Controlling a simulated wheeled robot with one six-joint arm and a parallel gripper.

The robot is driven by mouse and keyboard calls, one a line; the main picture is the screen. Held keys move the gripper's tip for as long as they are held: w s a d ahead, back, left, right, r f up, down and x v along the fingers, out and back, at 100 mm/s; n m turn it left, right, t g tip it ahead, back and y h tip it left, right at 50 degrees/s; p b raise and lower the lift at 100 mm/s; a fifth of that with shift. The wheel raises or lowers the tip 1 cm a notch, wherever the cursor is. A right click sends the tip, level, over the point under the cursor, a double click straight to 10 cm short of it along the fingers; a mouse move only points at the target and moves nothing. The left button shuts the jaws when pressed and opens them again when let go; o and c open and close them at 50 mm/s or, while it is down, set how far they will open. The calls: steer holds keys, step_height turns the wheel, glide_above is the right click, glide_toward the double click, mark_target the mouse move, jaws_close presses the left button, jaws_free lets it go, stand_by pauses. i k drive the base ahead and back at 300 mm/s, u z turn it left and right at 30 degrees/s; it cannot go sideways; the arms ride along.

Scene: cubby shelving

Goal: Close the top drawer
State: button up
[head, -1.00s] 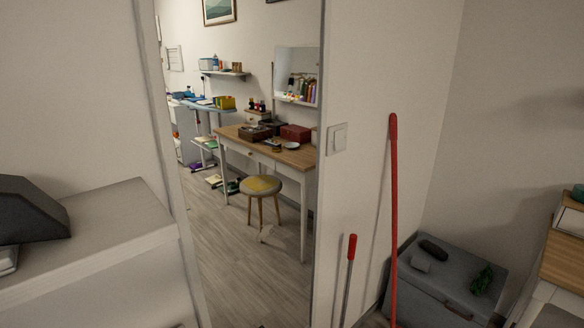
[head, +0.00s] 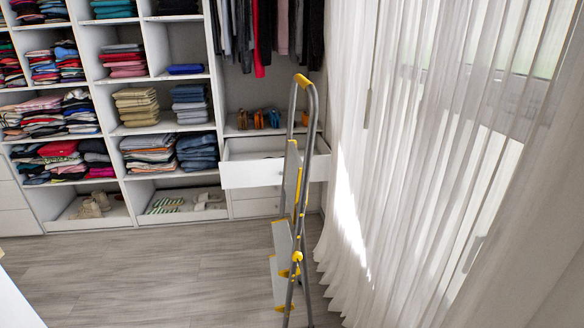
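The top drawer (head: 252,173) is a white drawer in the cubby shelving, right of the folded clothes and under a shelf with shoes. It is pulled well out, and its inside looks empty. Further closed drawer fronts (head: 256,207) show below it. A stepladder stands in front of its right part and hides some of it. My gripper is not in view.
A grey and yellow stepladder (head: 297,190) stands on the floor before the drawer's right side. White sheer curtains (head: 400,150) hang along the window at right. Wooden floor (head: 150,275) is clear left of the ladder. Cubbies (head: 110,95) hold folded clothes.

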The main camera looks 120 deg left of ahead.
mark_target(257, 162)
steer(key=u, duration=3.8)
steer(key=i, duration=1)
steer(key=z, duration=0.15)
steer(key=k, duration=0.4)
steer(key=u, duration=1.25)
steer(key=i, duration=1.45)
steer(key=z, duration=0.8)
steer(key=i, duration=0.55)
steer(key=z, duration=0.4)
